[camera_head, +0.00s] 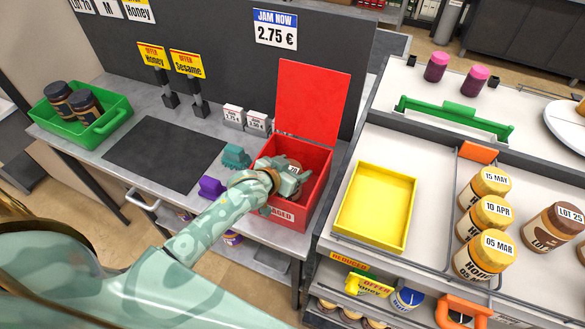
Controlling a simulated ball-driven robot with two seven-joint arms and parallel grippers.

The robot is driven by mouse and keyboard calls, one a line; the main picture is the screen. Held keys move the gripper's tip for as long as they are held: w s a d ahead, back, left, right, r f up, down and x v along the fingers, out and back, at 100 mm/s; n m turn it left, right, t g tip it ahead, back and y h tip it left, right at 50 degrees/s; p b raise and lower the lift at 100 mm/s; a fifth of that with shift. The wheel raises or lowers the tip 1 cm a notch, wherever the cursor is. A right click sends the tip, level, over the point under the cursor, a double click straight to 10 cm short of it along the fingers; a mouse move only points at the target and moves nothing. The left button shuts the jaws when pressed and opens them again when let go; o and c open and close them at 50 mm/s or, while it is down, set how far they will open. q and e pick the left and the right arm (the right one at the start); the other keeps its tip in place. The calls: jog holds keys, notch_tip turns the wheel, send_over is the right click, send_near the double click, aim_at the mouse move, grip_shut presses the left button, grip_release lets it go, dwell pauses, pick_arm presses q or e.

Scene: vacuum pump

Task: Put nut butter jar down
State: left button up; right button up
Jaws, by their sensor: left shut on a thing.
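My left gripper (287,182) reaches over the open red bin (318,192), with its fingers inside the bin's opening. It is shut on the nut butter jar (294,163), of which only a small brownish part shows between and behind the fingers. The gripper hides most of the jar, and I cannot tell whether the jar touches the bin's floor. The bin's red lid (312,100) stands up at the back, and its front label ends in "AGED". My right gripper is not in view.
A green crate (113,120) with two dark-lidded jars stands at the far left. Purple and teal clips (212,187) lie left of the bin. An empty yellow tray (375,205) is to the right, beside dated honey jars (484,218). The dark mat (165,153) is clear.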

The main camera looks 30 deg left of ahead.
pick_arm(q)
jog(key=o, duration=1.4)
jog(key=shift+s+r, duration=0.2)
jog(key=p+v, duration=0.3)
jog(key=v, duration=0.8)
jog(key=shift+s+a+r, duration=0.1)
jog(key=shift+s, duration=0.15)
